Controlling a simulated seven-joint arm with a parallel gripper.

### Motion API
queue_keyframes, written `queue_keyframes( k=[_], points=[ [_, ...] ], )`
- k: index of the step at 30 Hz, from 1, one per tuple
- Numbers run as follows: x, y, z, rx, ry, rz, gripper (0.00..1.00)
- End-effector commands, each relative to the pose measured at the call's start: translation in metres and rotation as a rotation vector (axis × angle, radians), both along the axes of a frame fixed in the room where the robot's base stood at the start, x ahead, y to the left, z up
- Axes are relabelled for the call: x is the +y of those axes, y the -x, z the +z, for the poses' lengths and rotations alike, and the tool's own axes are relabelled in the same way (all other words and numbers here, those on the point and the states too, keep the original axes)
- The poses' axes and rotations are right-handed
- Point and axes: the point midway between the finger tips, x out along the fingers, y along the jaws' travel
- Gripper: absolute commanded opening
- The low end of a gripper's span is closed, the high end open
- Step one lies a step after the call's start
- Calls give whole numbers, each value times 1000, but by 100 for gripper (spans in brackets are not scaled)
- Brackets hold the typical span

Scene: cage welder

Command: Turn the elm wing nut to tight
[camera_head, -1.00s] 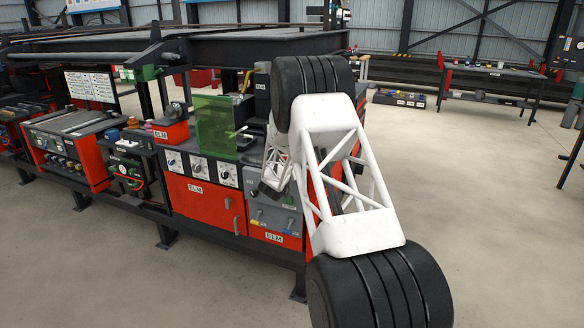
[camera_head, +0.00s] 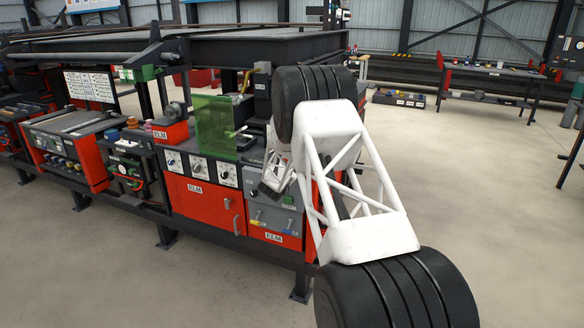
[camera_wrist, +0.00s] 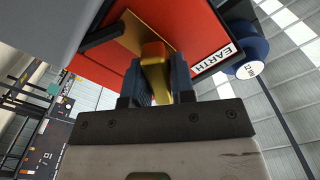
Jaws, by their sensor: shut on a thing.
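In the wrist view, the elm wing nut (camera_wrist: 154,62) shows as a brass-coloured wing between the two dark fingers of my gripper (camera_wrist: 156,84). The fingers are shut on it, one on each side. Behind it are a brass plate and a red panel (camera_wrist: 195,30) with a white EARTH label. In the head view, my white and black arm covers much of the ELM station's right end, and the nut cannot be made out there. The nut's base and how tight it sits are hidden.
The ELM station has red cabinet doors (camera_head: 205,205), a row of dials, a green see-through screen (camera_head: 215,128) and a grey box (camera_head: 273,215) with small levers close to my arm. The floor (camera_head: 505,230) to the right is clear. A dark blue round part (camera_wrist: 240,45) is right of the label.

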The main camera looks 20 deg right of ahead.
Motion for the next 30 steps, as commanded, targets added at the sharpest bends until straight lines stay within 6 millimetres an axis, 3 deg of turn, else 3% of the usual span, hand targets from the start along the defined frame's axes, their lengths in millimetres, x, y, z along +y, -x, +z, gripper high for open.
queue_keyframes(
  k=[30],
  points=[
    [-1, 1, -2, -607, -607, 0, 0]
  ],
)
